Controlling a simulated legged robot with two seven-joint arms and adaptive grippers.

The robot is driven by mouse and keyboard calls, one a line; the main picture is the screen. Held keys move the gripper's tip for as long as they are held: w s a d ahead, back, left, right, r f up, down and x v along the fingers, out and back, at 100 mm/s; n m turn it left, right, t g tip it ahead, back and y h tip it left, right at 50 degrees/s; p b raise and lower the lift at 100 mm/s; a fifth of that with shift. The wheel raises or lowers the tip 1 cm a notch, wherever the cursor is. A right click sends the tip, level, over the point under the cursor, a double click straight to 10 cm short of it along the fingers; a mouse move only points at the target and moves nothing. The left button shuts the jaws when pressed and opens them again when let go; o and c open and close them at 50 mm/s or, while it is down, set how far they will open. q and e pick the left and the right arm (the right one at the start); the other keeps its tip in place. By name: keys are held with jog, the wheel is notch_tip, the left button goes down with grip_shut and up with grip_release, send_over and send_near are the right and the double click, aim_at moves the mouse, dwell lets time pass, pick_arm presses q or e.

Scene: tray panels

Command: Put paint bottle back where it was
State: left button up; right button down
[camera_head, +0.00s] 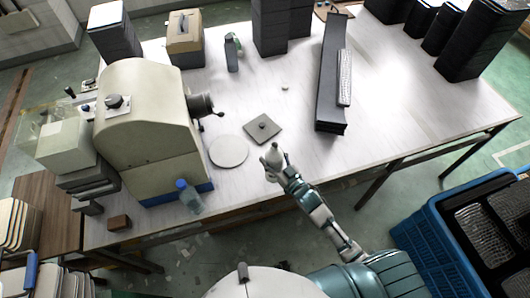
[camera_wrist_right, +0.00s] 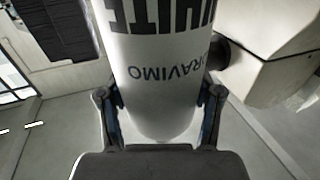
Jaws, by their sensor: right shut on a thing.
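The paint bottle (camera_head: 276,150) is white and held in my right gripper (camera_head: 272,165), above the near part of the white table (camera_head: 390,120). In the right wrist view the bottle (camera_wrist_right: 155,50) fills the middle, with dark lettering upside down. The fingers of my right gripper (camera_wrist_right: 160,118) sit on both sides of it, shut on it. My left gripper is not in view.
A green-topped bottle (camera_head: 232,58) and dark panel stacks (camera_head: 328,85) stand farther back. A blue crate (camera_head: 430,235) is at lower right. The table's right part is clear.

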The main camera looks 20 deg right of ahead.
aim_at(279, 171)
jog(key=w+a+f, duration=0.1)
jog(key=w+f, duration=0.3)
jog(key=w, duration=0.1)
jog(key=shift+w+a, duration=0.25)
jog(key=shift+w, duration=0.15)
jog(key=shift+c, duration=2.2)
grip_release()
jog(key=shift+a, duration=0.15)
jog(key=shift+o, duration=1.2)
jog(key=shift+a, duration=0.2)
jog(key=v, duration=1.1)
jog(key=shift+d+f, duration=0.1)
jog(key=shift+s+d, duration=0.1)
jog(key=shift+s, duration=0.45)
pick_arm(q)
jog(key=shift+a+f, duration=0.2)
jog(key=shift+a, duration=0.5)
